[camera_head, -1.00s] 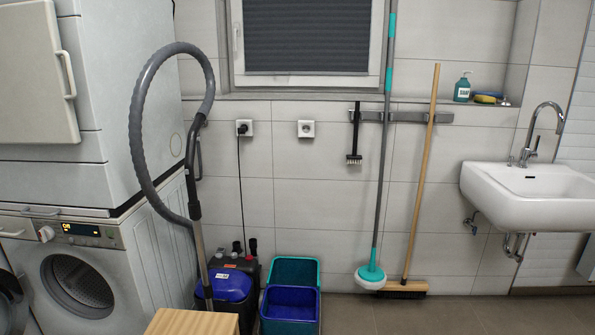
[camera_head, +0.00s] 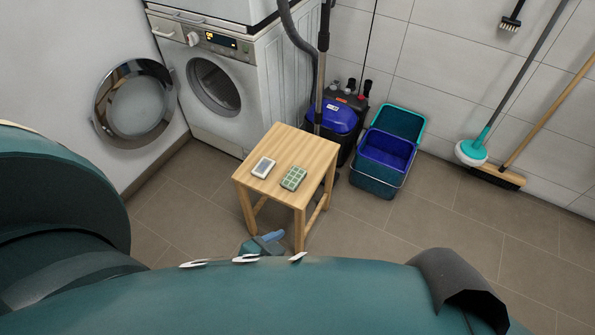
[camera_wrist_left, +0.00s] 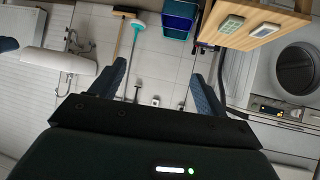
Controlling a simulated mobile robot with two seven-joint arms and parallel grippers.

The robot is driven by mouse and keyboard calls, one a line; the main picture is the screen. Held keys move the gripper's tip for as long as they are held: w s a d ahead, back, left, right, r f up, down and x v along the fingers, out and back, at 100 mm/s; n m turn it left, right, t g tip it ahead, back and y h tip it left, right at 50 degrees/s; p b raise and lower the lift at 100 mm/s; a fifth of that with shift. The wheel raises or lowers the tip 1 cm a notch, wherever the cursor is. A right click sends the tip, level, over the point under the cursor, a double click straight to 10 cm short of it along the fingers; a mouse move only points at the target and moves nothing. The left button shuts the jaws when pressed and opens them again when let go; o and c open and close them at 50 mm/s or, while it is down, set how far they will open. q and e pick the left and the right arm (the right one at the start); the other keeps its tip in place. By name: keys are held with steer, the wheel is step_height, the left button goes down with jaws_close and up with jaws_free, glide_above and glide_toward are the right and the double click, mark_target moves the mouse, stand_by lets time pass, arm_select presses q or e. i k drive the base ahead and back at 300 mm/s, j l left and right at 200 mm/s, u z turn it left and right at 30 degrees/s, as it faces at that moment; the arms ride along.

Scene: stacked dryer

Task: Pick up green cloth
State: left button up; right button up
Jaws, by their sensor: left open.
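A small green folded cloth (camera_head: 294,179) with a pale grid pattern lies flat on the wooden stool (camera_head: 316,158), right of a white-and-grey item (camera_head: 263,167). The cloth also shows near the top of the left wrist view (camera_wrist_left: 231,25). My left gripper (camera_wrist_left: 158,70) is open, with two dark blue fingers spread and nothing between them. In that view the stool is off to the upper right, apart from the fingers. In the head view my teal arm covers the bottom edge, and I cannot make out the fingertips. My right gripper is not in view.
Behind the stool stand a blue-black vacuum cleaner (camera_head: 335,116) and teal and blue buckets (camera_head: 386,155). A washing machine (camera_head: 212,82) has its round door (camera_head: 134,103) open. A teal-and-blue object (camera_head: 264,242), partly hidden, is by the stool's legs. Floor to the right is clear.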

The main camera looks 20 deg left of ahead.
mark_target(293, 177)
steer(key=i+l+u, duration=0.1)
steer(key=u, duration=0.35)
steer(key=l+u, duration=0.25)
steer(key=u, duration=0.15)
steer(key=i+l+u, duration=0.1)
steer(key=l+u, duration=0.15)
steer(key=u, duration=0.2)
steer(key=l+u, duration=0.4)
steer(key=l, duration=0.65)
steer(key=k, duration=0.05)
